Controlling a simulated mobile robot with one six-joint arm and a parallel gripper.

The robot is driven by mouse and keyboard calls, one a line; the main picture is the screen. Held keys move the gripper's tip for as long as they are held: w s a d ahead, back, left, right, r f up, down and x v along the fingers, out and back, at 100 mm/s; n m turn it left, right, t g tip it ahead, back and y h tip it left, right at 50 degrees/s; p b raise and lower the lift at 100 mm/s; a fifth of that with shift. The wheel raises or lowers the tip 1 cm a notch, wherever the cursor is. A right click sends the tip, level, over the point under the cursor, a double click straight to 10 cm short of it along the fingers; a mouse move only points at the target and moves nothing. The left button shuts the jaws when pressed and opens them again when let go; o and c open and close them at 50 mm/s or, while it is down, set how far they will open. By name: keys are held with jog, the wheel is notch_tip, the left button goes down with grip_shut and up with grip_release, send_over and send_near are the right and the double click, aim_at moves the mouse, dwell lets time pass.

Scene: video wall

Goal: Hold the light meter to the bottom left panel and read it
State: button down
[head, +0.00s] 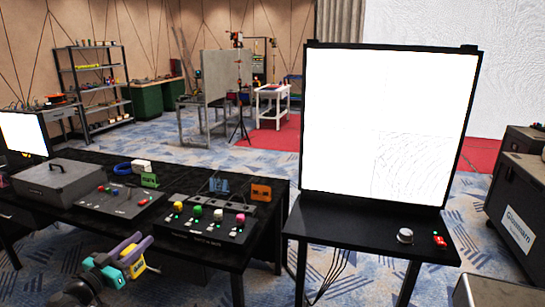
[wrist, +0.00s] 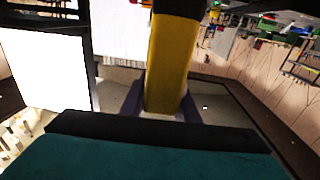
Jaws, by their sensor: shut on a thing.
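The video wall stands upright in a black frame on a dark stand, right of centre in the head view. Its bottom left panel (head: 338,160) glows plain white, with no clear seam to the panel above. My gripper (head: 142,252), with purple fingers, is at the lower left of the head view, well apart from the wall. It is shut on the light meter (head: 138,268), a yellow body partly hidden by the fingers. In the wrist view the light meter (wrist: 172,62) stands between the purple fingers (wrist: 158,108), yellow with a black end. Its readout is not visible.
The bottom right panel (head: 412,165) shows faint curved lines. A knob (head: 405,236) and a red switch (head: 439,241) sit on the stand. A black table (head: 80,218) with control boxes (head: 205,222) is near my gripper. Dark cases (head: 510,200) stand at right.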

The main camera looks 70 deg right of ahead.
jog(key=s+d+r+m+g+y+p, duration=0.2)
jog(key=s+d+r+m+g, duration=0.3)
jog(key=s+d, duration=0.7)
jog(key=s+d+r+m+g+y+p, duration=0.1)
jog(key=s+d+r+m+g, duration=0.1)
jog(key=s+d+r+g, duration=0.75)
jog(key=s+d+r+m+g+y+p, duration=0.1)
jog(key=s+d+r+m+y, duration=0.1)
jog(key=s, duration=0.8)
jog(key=s+d+r+m+g+y+p, duration=0.1)
jog(key=s+d+r+m+y, duration=0.1)
jog(key=s, duration=0.9)
jog(key=s+d+r+m+g+y+p, duration=0.1)
jog(key=s+d+r+m+y, duration=0.2)
jog(key=s+d, duration=0.3)
jog(key=s+r+y, duration=0.1)
jog(key=s, duration=0.4)
jog(key=shift+s+r+y, duration=0.2)
jog(key=shift+r+y, duration=0.1)
jog(key=shift+r, duration=0.05)
jog(key=shift+d, duration=0.15)
jog(key=w+d+p, duration=0.1)
jog(key=d+p, duration=0.2)
jog(key=d, duration=0.6)
jog(key=shift+w+d+p, duration=0.15)
jog(key=shift+d+p, duration=0.15)
jog(key=shift+d, duration=0.05)
